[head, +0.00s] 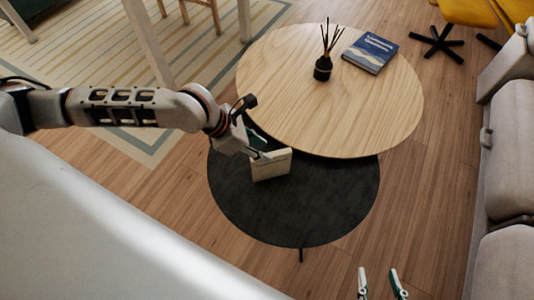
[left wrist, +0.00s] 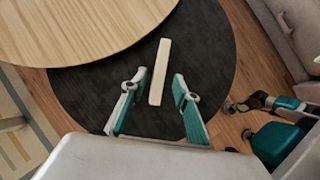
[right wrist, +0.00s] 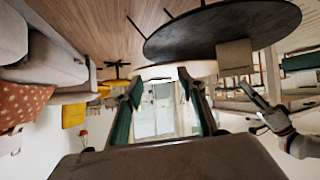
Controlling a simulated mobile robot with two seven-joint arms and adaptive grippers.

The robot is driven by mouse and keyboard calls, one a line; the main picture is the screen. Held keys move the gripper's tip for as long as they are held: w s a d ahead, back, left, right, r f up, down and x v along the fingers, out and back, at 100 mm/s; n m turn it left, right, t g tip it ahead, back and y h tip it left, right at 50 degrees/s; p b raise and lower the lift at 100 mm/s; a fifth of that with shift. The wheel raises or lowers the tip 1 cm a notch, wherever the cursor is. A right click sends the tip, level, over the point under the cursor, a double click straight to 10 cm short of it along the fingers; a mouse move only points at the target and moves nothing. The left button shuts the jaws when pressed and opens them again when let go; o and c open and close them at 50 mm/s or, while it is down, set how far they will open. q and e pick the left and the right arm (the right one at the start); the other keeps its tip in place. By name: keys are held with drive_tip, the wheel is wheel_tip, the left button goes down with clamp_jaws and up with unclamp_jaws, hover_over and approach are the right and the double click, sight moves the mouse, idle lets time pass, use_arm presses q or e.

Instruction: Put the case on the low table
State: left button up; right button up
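The case (head: 271,165) is a cream, thin box standing on edge on the black round table (head: 320,205), the lower of two overlapping tables. It also shows in the left wrist view (left wrist: 160,72) as a narrow strip and in the right wrist view (right wrist: 235,57), where the picture is upside down. My left gripper (head: 258,143) is open, above and clear of the case; in the left wrist view its fingers (left wrist: 157,90) are spread on either side of it. My right gripper (head: 382,284) is open and empty, low over the floor, away from the case.
The higher wooden round table (head: 300,95) overlaps the back of the black one. It holds a dark reed diffuser (head: 322,68) and a blue book (head: 370,53). A grey sofa (head: 505,180) stands at the right. A striped rug (head: 70,50) lies at the left. The black table's front is clear.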

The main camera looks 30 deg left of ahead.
use_arm(q)
drive_tip(key=shift+s+a+r, duration=0.15)
drive_tip(key=shift+a+r, duration=0.05)
drive_tip(key=shift+r, duration=0.35)
drive_tip(key=shift+s+a+r, duration=0.15)
drive_tip(key=shift+s, duration=0.05)
drive_tip(key=s+d+n+t+h, duration=0.2)
drive_tip(key=s+d+n, duration=0.2)
drive_tip(key=d+n, duration=0.5)
drive_tip(key=s+d+n+t+h, duration=0.1)
drive_tip(key=s+d+n+h, duration=0.3)
drive_tip(key=d+n, duration=0.55)
drive_tip(key=s+a+f+n+t+y, duration=0.1)
drive_tip(key=s+a+n+y, duration=0.2)
drive_tip(key=a+n, duration=0.4)
drive_tip(key=s+a+f+n+t+y, duration=0.2)
drive_tip(key=s+a+n+y, duration=0.2)
drive_tip(key=n, duration=1.1)
drive_tip(key=s+a, duration=0.2)
drive_tip(key=a, duration=0.2)
drive_tip(key=shift+s+f, duration=0.2)
drive_tip(key=shift+s, duration=0.05)
use_arm(e)
drive_tip(key=shift+s+d+f, duration=0.15)
drive_tip(key=shift+f, duration=0.05)
